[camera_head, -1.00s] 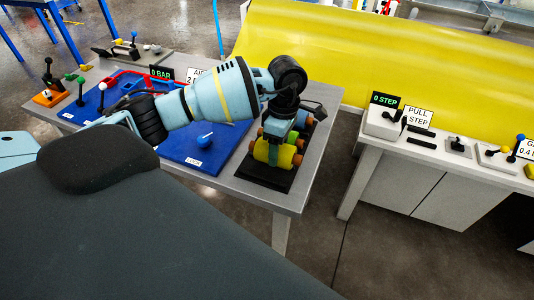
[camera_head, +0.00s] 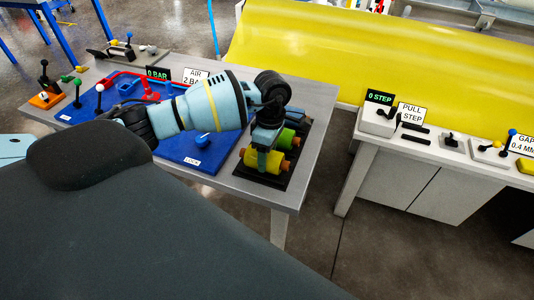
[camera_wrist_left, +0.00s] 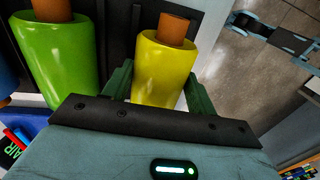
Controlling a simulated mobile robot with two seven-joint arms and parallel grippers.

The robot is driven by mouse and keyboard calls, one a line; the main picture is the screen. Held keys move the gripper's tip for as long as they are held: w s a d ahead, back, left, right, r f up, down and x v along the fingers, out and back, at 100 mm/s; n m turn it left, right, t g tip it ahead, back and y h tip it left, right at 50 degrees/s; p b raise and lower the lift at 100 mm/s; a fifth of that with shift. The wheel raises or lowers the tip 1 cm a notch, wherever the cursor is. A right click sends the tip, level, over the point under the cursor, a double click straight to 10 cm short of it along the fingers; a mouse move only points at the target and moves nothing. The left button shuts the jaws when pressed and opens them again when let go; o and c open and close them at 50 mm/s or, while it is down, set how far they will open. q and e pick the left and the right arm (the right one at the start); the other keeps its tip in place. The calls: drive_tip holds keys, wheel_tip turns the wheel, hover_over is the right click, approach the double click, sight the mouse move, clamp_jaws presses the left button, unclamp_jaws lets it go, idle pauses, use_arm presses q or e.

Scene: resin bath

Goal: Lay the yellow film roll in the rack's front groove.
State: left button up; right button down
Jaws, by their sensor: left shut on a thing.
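The yellow film roll (camera_head: 262,160) with orange-brown core ends is between the fingers of my left gripper (camera_head: 263,143), which is shut on it. In the left wrist view the yellow roll (camera_wrist_left: 163,75) sits between the two dark green fingers (camera_wrist_left: 160,88). The black rack (camera_head: 262,180) is on the grey table near its right end. The yellow roll is low over the rack's front part; I cannot tell whether it touches the groove. A green roll (camera_head: 287,139) lies behind it on the rack, also seen in the left wrist view (camera_wrist_left: 55,60).
A blue tray (camera_head: 205,157) with a blue knob (camera_head: 204,139) is left of the rack. A sign (camera_head: 196,76) stands behind. A white bench (camera_head: 455,155) with levers stands to the right, across a floor gap. A large yellow sheet (camera_head: 370,55) is behind.

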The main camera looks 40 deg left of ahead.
use_arm(q)
drive_tip(key=shift+f, duration=0.35)
drive_tip(key=shift+f, duration=0.1)
drive_tip(key=o, duration=1.2)
drive_tip(key=r, duration=0.4)
drive_tip(key=w+r, duration=0.1)
drive_tip(key=r, duration=0.7)
drive_tip(key=shift+w+a+r, duration=0.2)
drive_tip(key=shift+w+r, duration=0.2)
